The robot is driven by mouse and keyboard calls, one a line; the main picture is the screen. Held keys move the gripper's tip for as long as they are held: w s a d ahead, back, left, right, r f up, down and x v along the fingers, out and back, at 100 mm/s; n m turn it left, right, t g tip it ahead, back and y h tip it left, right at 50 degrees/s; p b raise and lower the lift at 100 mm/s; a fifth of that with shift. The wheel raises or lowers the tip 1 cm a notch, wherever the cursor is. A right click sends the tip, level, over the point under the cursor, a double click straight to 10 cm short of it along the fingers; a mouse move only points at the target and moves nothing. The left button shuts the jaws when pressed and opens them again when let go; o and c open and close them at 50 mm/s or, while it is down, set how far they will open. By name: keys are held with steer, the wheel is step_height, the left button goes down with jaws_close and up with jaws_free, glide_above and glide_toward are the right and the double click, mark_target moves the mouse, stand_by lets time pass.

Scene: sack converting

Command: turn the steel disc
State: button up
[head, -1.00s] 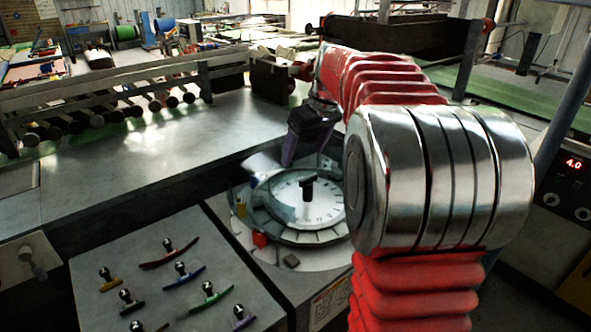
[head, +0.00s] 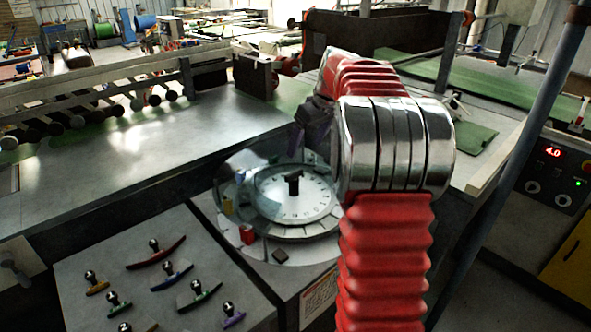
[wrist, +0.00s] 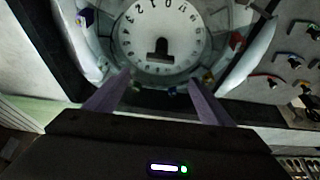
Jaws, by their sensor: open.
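The round steel disc (head: 312,209), its pale face ringed with numbers, lies in a circular well in the machine top. A dark upright grip (head: 294,182) stands at its middle. In the wrist view the disc (wrist: 140,30) fills the top centre, with the dark grip (wrist: 160,52) low on its face. My gripper (head: 313,128) is above and behind the disc in the head view, partly hidden by my arm. In the wrist view its purple fingers (wrist: 157,96) are spread wide, empty and apart from the grip.
A clear curved guard (head: 238,170) stands at the disc's left. A red block (head: 247,234) and a dark block (head: 280,256) sit by the rim. A sloped panel (head: 90,245) holds several coloured handled pieces. A readout (head: 553,152) shows 4.0 at right.

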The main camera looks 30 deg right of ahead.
mark_target(294, 172)
steer(key=x, duration=1.2)
steer(key=shift+w+f, duration=0.15)
steer(key=shift+f, duration=0.2)
steer(key=c, duration=1.5)
